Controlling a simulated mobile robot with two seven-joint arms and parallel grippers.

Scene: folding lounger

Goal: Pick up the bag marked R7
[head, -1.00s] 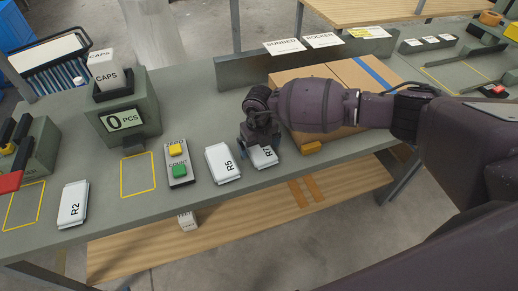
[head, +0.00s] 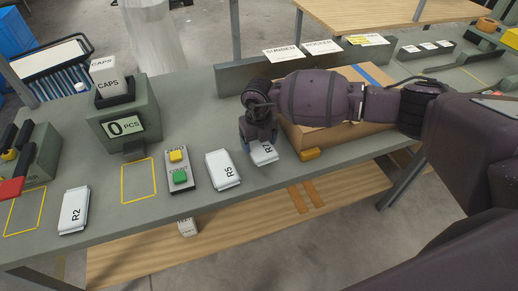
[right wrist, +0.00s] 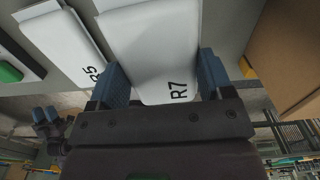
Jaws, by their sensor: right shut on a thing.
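The white bag marked R7 (head: 262,154) is at the front edge of the grey bench, right of the bag marked R5 (head: 223,170). My right gripper (head: 258,138) is shut on it from above and hides part of it. Whether the bag is clear of the bench top is hard to tell.
The R5 bag stands close on the left; the R2 bag (head: 74,210) lies further left. A button box (head: 179,168) and a counting scale reading 0 PCS (head: 124,127) stand on the bench. A cardboard box (head: 310,138) is just right of the gripper, under my forearm.

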